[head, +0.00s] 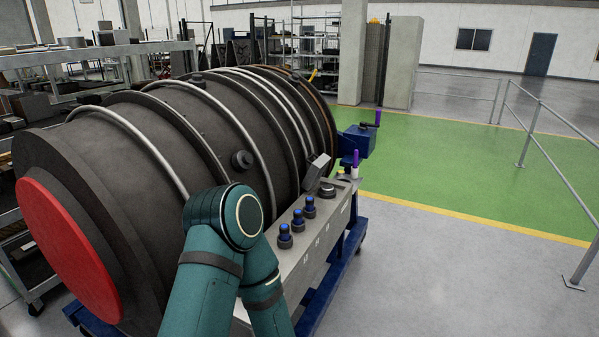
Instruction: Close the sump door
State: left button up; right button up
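A large dark grey engine casing (220,130) lies on its side on a blue stand (345,250), with a red disc (68,250) on its near end. A long grey box (315,240) runs along its right side. A small grey flap (318,166) stands tilted up at the far part of this box, beside the casing; it may be the sump door, but I cannot tell for sure. A dark round fitting (327,190) sits just in front of it. One teal arm of mine bends in front of the casing and hides part of it and the box. Neither gripper shows.
Several blue-capped fittings (297,222) stand up from the box top. A blue bracket (358,142) with a purple handle (378,117) is at the far end. Metal shelving (110,52) stands at left. The green floor (450,165) at right is clear up to a railing (560,135).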

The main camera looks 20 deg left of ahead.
aim_at(316, 170)
jog(key=k+j, duration=0.1)
jog(key=j, duration=0.5)
jog(key=k+j, duration=0.15)
jog(key=j, duration=1.05)
jog(key=k+j, duration=0.1)
jog(key=j, duration=0.8)
jog(key=l, duration=1.5)
jog(key=l+u, duration=0.15)
jog(key=l, duration=0.8)
jog(key=i+l, duration=0.15)
jog(key=l, duration=0.15)
jog(key=i+l+u, duration=0.1)
jog(key=l, duration=0.2)
jog(key=i+l+u, duration=0.2)
jog(key=i+l, duration=0.25)
jog(key=i, duration=0.2)
jog(key=i+l+u, duration=0.1)
jog(key=i+l, duration=0.3)
jog(key=i, duration=0.15)
